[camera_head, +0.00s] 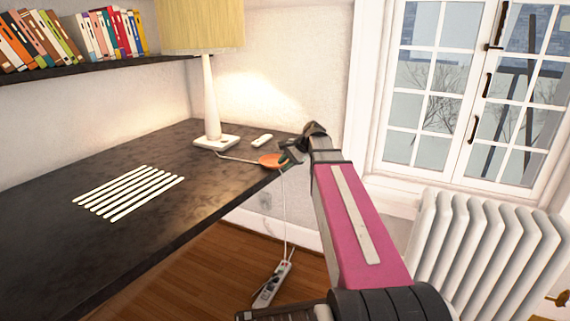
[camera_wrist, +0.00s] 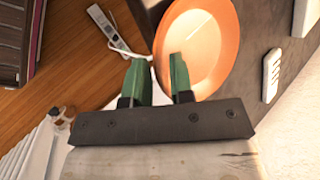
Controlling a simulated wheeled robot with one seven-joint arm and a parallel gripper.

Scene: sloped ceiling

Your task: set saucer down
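The orange saucer (camera_head: 270,160) is at the desk's far right corner, close to the front edge, and looks flat. In the wrist view the saucer (camera_wrist: 205,42) shows its inner face, with a paler centre. My gripper (camera_head: 291,157) is at the saucer's right side. In the wrist view the green fingers of my gripper (camera_wrist: 159,72) stand apart, one outside the rim and one over the saucer's face. The rim passes between them with a visible gap. I cannot tell whether the saucer rests fully on the desk or overhangs its edge.
The dark desk (camera_head: 60,235) has free room at the left and front, beside white slats (camera_head: 128,192). A lamp (camera_head: 210,100) and a white remote-like object (camera_head: 262,140) stand near the saucer. A power strip (camera_head: 272,284) lies on the floor; a radiator (camera_head: 485,250) is at right.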

